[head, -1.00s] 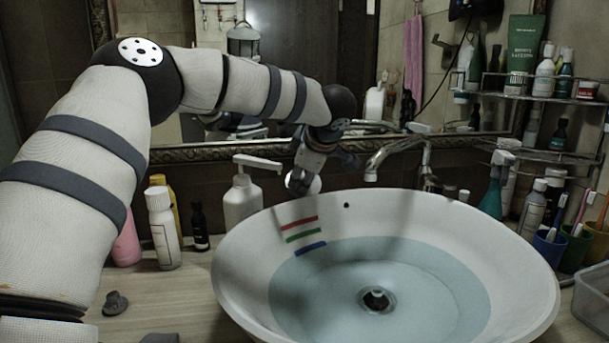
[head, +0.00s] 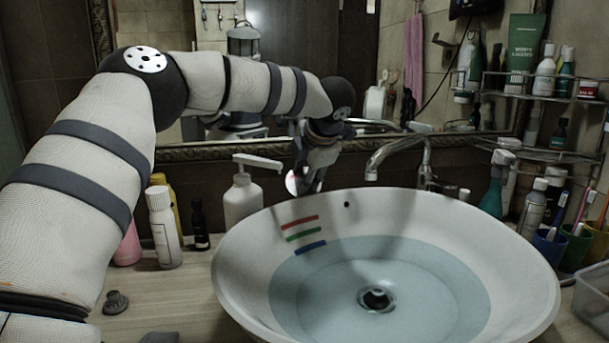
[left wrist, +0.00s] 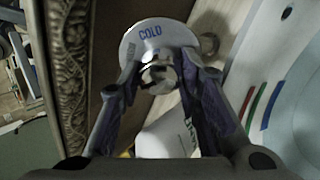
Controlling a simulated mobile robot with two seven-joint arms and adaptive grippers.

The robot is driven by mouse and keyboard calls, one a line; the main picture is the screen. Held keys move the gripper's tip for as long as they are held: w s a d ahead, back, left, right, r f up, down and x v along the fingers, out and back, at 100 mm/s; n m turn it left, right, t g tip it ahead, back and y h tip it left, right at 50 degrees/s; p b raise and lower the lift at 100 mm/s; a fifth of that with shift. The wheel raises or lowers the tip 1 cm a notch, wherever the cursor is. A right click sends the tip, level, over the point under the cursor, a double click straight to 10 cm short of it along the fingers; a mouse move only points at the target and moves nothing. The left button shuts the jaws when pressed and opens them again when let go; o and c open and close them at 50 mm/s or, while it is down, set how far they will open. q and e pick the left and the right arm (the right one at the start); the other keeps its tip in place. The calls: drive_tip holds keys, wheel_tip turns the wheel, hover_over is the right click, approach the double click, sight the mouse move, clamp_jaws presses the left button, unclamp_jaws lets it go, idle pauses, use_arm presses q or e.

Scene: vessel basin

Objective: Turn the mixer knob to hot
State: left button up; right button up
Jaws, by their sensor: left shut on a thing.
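The mixer knob (left wrist: 161,74) is a shiny metal piece in front of a white round dial plate (left wrist: 150,38) marked COLD in blue, in the left wrist view. My left gripper (left wrist: 159,66) is shut on the knob, one finger on each side. In the head view my left gripper (head: 310,182) is beside the wall behind the basin's left rim, and the white dial plate (head: 291,183) shows at its left. The gripper hides the knob there, and the rest of the dial lettering cannot be read. My right gripper is not in view.
The white basin (head: 235,262) holds water and has red, green and blue stripes inside. The spout (head: 395,147) is right of the gripper. A white pump bottle (head: 243,200) stands close at left. A framed mirror (head: 215,152) is behind; shelves (head: 545,97) stand right.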

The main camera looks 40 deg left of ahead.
use_arm(q)
drive_tip(key=shift+n, duration=1)
drive_tip(key=o, duration=1.2)
drive_tip(key=shift+c, duration=0.2)
drive_tip(key=v, duration=1.2)
